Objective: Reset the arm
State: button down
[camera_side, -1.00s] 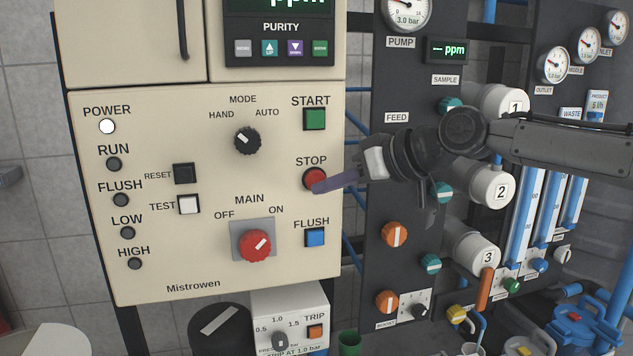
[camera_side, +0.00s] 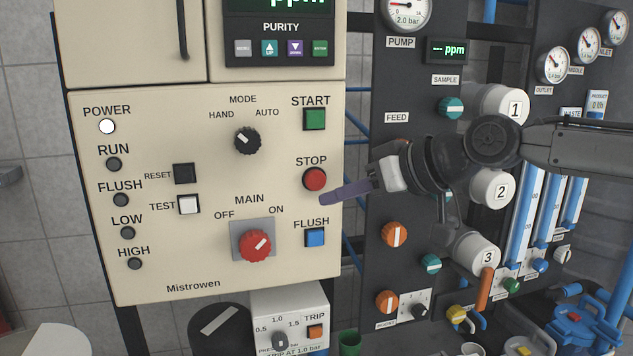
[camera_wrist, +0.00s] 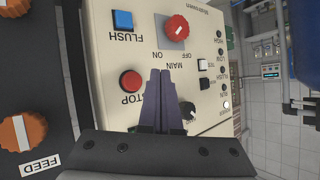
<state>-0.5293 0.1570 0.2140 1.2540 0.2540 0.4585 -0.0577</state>
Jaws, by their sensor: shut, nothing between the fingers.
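My gripper (camera_side: 324,199) is in front of the right edge of the beige control panel (camera_side: 190,252), with its purple fingers together and nothing between them. In the side view the fingertips are just below the red STOP button (camera_side: 314,179), which is fully in sight. In the wrist view the closed fingers (camera_wrist: 159,74) point toward the panel, with the STOP button (camera_wrist: 131,80) beside them. The red MAIN knob (camera_side: 255,245) lies lower left of the fingertips. The white POWER lamp (camera_side: 107,126) is lit.
Right of the panel, my arm is in front of a dark board with orange knobs (camera_side: 394,235), teal knobs (camera_side: 451,108) and white numbered housings (camera_side: 491,190). A pressure gauge (camera_side: 405,12) sits above. A grey tiled wall (camera_side: 30,120) is behind.

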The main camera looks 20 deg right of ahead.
dwell(0.3)
jog(key=s+d+r+m+t+h, duration=0.15)
jog(key=d+r, duration=0.25)
jog(key=d, duration=0.4)
jog(key=s+d+r+m+t+h, duration=0.1)
jog(key=s+d+r, duration=0.2)
jog(key=d, duration=0.4)
jog(key=s+d+f+h, duration=0.1)
jog(key=s+d+f, duration=0.1)
jog(key=s+d, duration=0.55)
jog(key=s+d+f+m+g+h, duration=0.1)
jog(key=s+d+f, duration=0.4)
jog(key=s+f, duration=0.6)
jog(key=s+d+f+m+g+h, duration=0.1)
jog(key=s+d+f+g+h, duration=0.2)
jog(key=s+f, duration=0.8)
jog(key=d+f+g, duration=0.1)
jog(key=d+g, duration=0.1)
jog(key=shift+s+d+g, duration=0.15)
jog(key=shift+s+g, duration=0.2)
